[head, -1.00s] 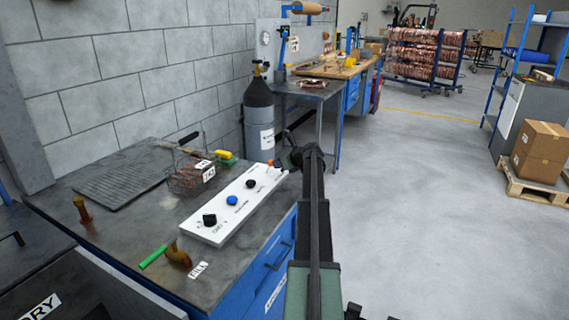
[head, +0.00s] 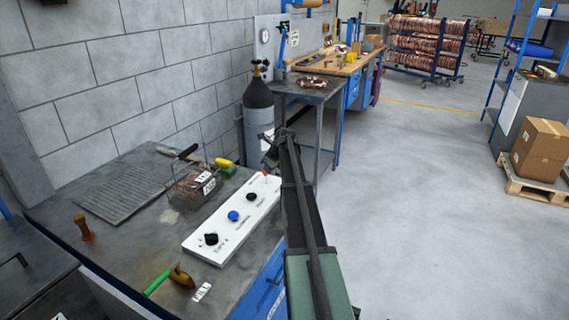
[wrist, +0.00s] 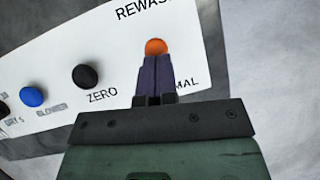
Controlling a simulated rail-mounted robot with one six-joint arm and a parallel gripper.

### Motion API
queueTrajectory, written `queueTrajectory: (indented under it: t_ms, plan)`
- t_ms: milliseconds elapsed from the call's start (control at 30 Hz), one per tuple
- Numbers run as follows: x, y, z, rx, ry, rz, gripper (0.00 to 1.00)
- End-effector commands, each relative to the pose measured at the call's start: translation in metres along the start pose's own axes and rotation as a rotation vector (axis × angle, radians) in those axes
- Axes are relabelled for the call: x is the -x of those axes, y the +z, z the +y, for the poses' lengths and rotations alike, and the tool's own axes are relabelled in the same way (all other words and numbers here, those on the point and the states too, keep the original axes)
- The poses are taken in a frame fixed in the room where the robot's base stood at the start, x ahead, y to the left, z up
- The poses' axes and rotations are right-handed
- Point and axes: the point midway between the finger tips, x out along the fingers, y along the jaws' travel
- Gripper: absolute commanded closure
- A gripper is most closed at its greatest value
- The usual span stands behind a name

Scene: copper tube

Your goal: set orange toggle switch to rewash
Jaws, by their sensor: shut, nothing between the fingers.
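The white control panel (head: 222,237) lies on the grey bench top, with a row of knobs. The orange toggle switch (head: 265,174) is at its far right end. In the wrist view its round orange tip (wrist: 156,46) shows just beyond my fingertips, below the word REWASH and above a partly covered label ending in MAL. The toggle's stem is hidden, so I cannot tell its setting. My gripper (wrist: 156,62) is shut and empty, its fingers right at the toggle; contact is unclear. In the head view my gripper (head: 269,158) is just above the toggle.
A black knob (wrist: 85,76) marked ZERO and a blue knob (wrist: 33,97) are left of the toggle. A wire basket (head: 190,188) and a yellow-green item (head: 225,166) stand behind the panel. A gas cylinder (head: 259,115) stands past the bench.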

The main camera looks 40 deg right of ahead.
Motion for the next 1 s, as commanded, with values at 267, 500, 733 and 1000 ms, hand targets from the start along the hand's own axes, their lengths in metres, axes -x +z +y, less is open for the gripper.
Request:
queueTrajectory:
  t_ms: [267,500,733,1000]
  plan:
    - [-0.002,0.003,0.001,-0.001,0.000,0.000,1.00]
    - [0.007,0.007,0.000,-0.001,0.000,-0.001,1.00]
    - [0.013,0.011,0.000,-0.001,0.000,-0.001,1.00]
    - [0.013,0.010,0.000,-0.001,0.000,-0.001,1.00]
